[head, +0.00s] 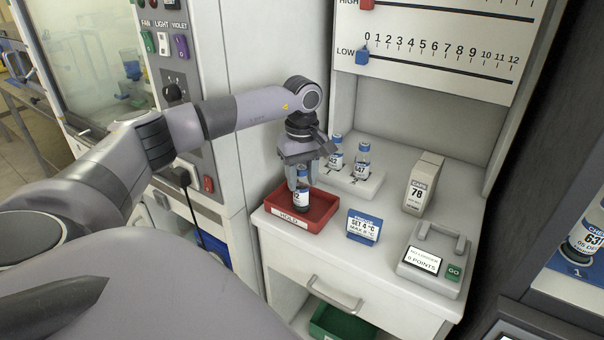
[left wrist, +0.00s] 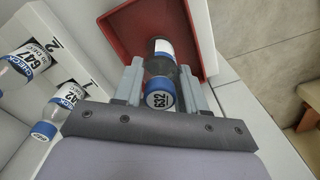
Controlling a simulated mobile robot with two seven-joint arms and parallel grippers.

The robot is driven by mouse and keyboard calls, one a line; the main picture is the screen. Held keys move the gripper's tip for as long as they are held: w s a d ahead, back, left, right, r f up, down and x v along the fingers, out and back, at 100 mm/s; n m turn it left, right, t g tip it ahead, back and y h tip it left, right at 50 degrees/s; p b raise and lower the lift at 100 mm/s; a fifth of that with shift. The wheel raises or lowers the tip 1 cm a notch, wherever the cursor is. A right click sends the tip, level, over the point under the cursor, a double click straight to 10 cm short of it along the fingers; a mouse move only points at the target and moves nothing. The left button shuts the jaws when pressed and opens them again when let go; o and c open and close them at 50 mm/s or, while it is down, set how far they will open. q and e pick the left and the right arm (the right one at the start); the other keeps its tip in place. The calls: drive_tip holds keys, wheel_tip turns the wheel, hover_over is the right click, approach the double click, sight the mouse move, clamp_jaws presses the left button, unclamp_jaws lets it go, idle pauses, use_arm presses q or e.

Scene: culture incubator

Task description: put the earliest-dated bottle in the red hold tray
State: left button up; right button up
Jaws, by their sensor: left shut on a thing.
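My left gripper (head: 300,178) is shut on a small bottle (head: 301,197) with a blue cap and a white label. In the left wrist view the held bottle (left wrist: 160,97) shows "632" on its cap, between the two fingers (left wrist: 160,75). It is upright, inside the outline of the red tray (head: 318,222) marked HOLD. I cannot tell whether its base touches the tray floor. The red tray also shows in the left wrist view (left wrist: 206,35). Two similar bottles stand in a white rack (head: 345,183): one (head: 336,157) and another (head: 362,160). My right gripper is not in view.
A blue sign (head: 364,227) reading "SET 4 °C" stands right of the tray. A box marked 78 (head: 421,185) and a grey device with a screen and green GO button (head: 428,262) are further right. A green tray (head: 335,322) is below. A slider panel (head: 440,45) hangs above.

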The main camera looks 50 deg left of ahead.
use_arm(q)
drive_tip(key=shift+f, duration=0.1)
drive_tip(key=o, duration=1.1)
drive_tip(key=shift+o, duration=0.2)
